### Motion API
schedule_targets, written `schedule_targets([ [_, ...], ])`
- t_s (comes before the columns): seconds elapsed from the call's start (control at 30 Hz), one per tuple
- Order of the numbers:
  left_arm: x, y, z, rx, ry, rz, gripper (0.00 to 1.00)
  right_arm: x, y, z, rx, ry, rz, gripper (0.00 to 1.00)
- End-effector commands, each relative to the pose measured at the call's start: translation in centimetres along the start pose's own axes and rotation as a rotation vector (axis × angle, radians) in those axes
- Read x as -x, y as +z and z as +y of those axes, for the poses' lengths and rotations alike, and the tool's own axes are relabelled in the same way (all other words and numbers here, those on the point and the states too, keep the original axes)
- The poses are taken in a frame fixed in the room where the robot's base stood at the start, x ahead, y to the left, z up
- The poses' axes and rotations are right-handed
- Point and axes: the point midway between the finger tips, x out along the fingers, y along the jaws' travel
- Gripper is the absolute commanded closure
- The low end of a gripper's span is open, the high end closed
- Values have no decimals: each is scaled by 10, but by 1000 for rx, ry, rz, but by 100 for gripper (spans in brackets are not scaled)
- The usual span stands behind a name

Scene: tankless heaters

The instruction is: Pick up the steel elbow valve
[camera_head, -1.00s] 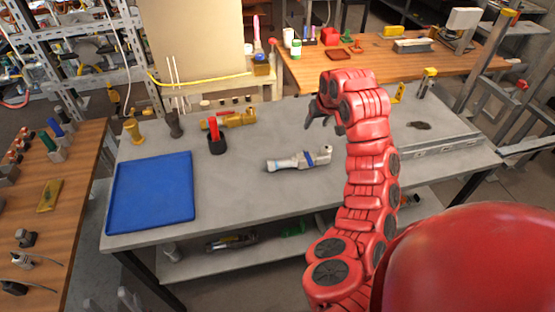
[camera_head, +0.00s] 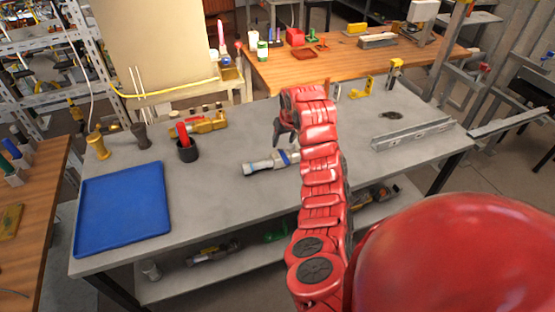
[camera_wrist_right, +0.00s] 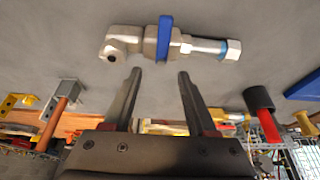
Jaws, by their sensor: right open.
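The steel elbow valve (camera_head: 262,165) lies on its side on the grey workbench (camera_head: 225,195), with a blue handle around its middle. In the head view my right arm hides its right end. The whole valve (camera_wrist_right: 150,43) shows in the right wrist view, elbow end at the left and threaded end at the right. My right gripper (camera_head: 284,133) is open and empty above the bench, just beyond the valve in the head view. In the wrist view its two fingers (camera_wrist_right: 160,82) point toward the valve, apart from it. My left gripper is not in view.
A blue tray (camera_head: 124,210) lies at the bench's left. A metal channel (camera_head: 412,134) lies at the right. The bench around the valve is mostly clear.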

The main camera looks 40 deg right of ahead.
Motion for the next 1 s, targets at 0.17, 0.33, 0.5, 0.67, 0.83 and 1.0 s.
schedule_targets([
  [0.17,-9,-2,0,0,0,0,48,-8,0,-1,1,-1,1,43],
  [0.33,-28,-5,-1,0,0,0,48,-28,2,-3,0,-1,-3,43],
  [0.5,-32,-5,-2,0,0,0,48,-49,2,-3,0,-3,0,43],
  [0.67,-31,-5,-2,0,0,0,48,-55,3,-2,0,0,2,43],
  [0.83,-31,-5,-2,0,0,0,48,-54,3,-2,1,0,2,55],
  [1.0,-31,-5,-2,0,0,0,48,-54,3,-2,1,0,2,86],
])
